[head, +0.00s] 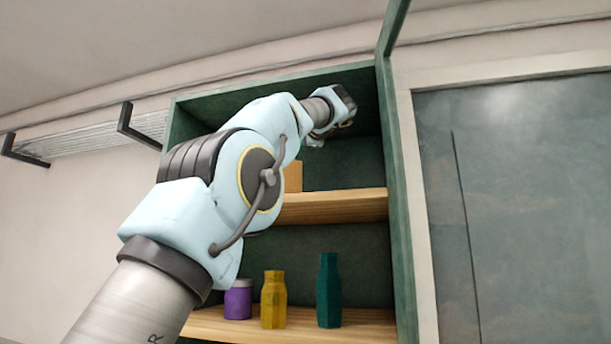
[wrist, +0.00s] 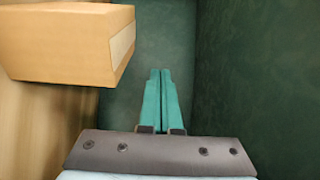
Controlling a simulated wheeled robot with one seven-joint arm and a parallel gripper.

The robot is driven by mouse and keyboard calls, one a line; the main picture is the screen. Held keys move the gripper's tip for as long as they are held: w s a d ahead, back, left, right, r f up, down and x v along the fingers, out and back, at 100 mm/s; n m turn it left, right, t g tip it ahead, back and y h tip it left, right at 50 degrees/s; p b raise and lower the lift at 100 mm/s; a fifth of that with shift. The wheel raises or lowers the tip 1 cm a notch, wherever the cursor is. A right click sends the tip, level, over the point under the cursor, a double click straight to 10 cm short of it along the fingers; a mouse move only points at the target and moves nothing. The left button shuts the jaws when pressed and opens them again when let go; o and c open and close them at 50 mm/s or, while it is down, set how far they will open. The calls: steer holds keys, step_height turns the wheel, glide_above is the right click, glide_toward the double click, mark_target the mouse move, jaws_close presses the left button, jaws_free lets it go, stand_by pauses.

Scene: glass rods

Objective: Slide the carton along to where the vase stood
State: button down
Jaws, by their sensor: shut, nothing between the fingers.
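The carton (head: 293,177) is an orange-brown box on the upper wooden shelf in the head view, mostly hidden behind my arm. In the wrist view the carton (wrist: 65,42) is large at the upper left, with a paler panel on its right side. My gripper (wrist: 160,72) shows there as two teal fingers pressed together, empty, to the right of the carton with a visible gap. In the head view my gripper's hand (head: 338,108) is high in the upper compartment, above the shelf; its fingertips are not clear. No vase is seen on the upper shelf's visible part.
The upper shelf (head: 340,206) looks bare right of the carton, up to the green cabinet side (head: 390,150). A purple jar (head: 238,302), a yellow vessel (head: 273,300) and a teal bottle (head: 328,292) stand on the lower shelf. Dark green panels (wrist: 260,70) bound the wrist view.

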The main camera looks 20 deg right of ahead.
steer(key=f+b, duration=0.1)
steer(key=f, duration=0.2)
steer(key=d+f+b, duration=0.1)
steer(key=f, duration=0.2)
steer(key=d+f+b, duration=0.1)
steer(key=f, duration=0.3)
steer(key=shift+s+d, duration=0.1)
steer(key=shift+s, duration=0.3)
steer(key=shift+w+a, duration=0.15)
steer(key=shift+a, duration=0.3)
steer(key=shift+w+a, duration=0.1)
steer(key=shift+a, duration=0.15)
steer(key=w+a+b, duration=0.1)
steer(key=a, duration=0.2)
steer(key=w+a+b, duration=0.1)
steer(key=a, duration=0.2)
steer(key=w+a+b, duration=0.1)
steer(key=a+b, duration=0.1)
steer(key=a, duration=0.2)
steer(key=shift+w+f, duration=0.1)
steer(key=shift+w, duration=0.05)
steer(key=shift+a, duration=0.3)
steer(key=shift+w, duration=0.1)
